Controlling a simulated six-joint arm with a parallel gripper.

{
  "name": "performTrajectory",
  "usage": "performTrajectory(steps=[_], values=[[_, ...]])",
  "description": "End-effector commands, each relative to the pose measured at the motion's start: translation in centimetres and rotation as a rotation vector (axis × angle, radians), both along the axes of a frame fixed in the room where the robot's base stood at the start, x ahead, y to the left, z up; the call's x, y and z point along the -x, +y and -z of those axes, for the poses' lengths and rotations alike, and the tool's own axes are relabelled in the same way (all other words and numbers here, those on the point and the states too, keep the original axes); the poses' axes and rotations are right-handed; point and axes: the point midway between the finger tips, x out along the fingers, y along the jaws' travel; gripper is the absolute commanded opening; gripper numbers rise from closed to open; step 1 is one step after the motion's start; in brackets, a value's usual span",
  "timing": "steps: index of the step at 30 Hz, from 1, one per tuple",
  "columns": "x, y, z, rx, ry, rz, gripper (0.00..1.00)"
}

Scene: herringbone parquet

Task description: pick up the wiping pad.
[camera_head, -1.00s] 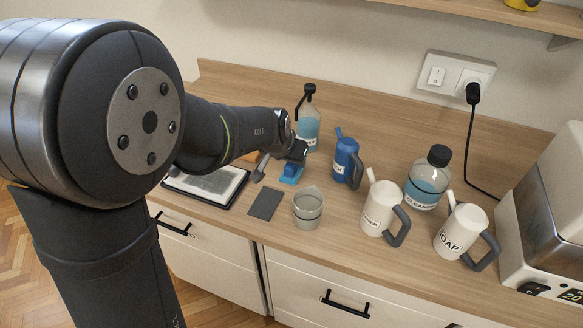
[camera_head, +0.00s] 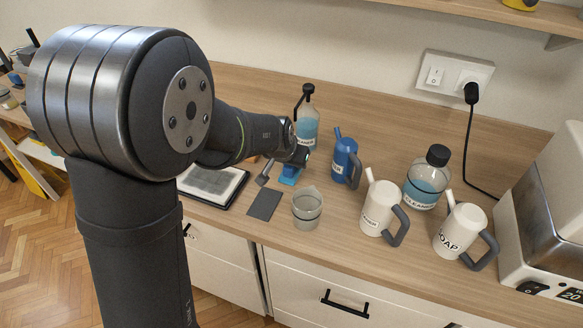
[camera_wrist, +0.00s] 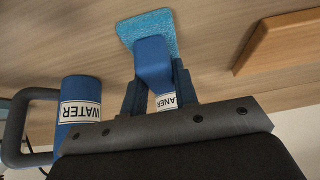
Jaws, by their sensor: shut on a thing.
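The wiping pad is a blue block handle with a light-blue, spongy-looking pad (camera_wrist: 150,28) at its far end. My gripper (camera_wrist: 155,88) is shut on the blue handle, with a dark finger on either side. A white label reading "ANER" shows between the fingers. In the head view my gripper (camera_head: 298,156) is over the counter, with the blue wiping pad (camera_head: 289,177) just below it, partly hidden by the gripper. I cannot tell whether the pad touches the counter.
A blue watering can (camera_head: 343,160) stands close right of my gripper, a spray bottle (camera_head: 307,122) behind it. A grey cup (camera_head: 306,210), dark flat sheet (camera_head: 264,204) and framed tray (camera_head: 238,196) are nearer. White cans (camera_head: 378,206) and a cleaner bottle (camera_head: 424,184) stand farther right.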

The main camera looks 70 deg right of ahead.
Motion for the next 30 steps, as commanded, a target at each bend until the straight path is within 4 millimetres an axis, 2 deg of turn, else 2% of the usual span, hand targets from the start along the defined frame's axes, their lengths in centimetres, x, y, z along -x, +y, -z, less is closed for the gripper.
performTrajectory(steps=[8,16,23,30], values=[[0.0,0.0,-0.6,0.001,0.000,0.000,0.00],[0.0,0.3,-3.8,0.001,0.000,0.000,0.00],[0.0,5.9,-3.6,0.001,0.000,-0.001,0.00],[0.0,13.1,-3.6,0.001,0.000,-0.001,0.00]])
